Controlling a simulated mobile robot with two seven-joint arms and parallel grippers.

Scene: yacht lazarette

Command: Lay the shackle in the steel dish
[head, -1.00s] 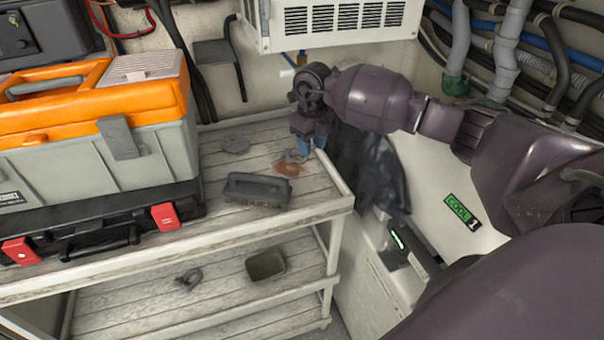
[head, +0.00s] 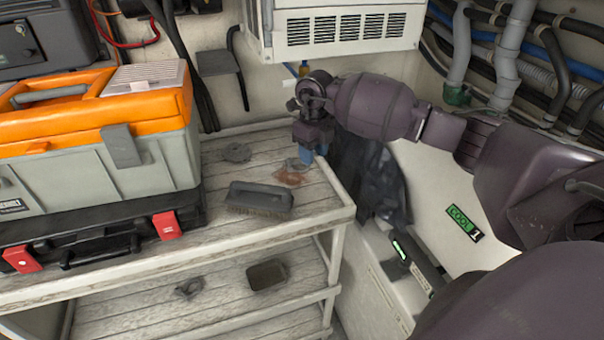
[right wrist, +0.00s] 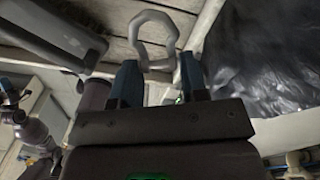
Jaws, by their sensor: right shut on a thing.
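My right gripper (head: 311,152) is over the right end of the upper shelf. It is shut on the shackle (head: 294,163), a small grey metal loop. In the right wrist view the shackle (right wrist: 152,28) stands out beyond the two blue fingertips (right wrist: 160,78), its open ends between them. A small dark squared dish (head: 267,274) sits on the lower shelf, below and left of the gripper; it looks like the steel dish, and appears empty. My left gripper is not in view.
A brush (head: 259,199) lies on the upper shelf, with a small round grey item (head: 237,152) behind it. An orange and grey toolbox (head: 95,150) fills the left. Another small grey item (head: 188,287) lies left of the dish. A black bag (head: 372,185) hangs right of the shelf.

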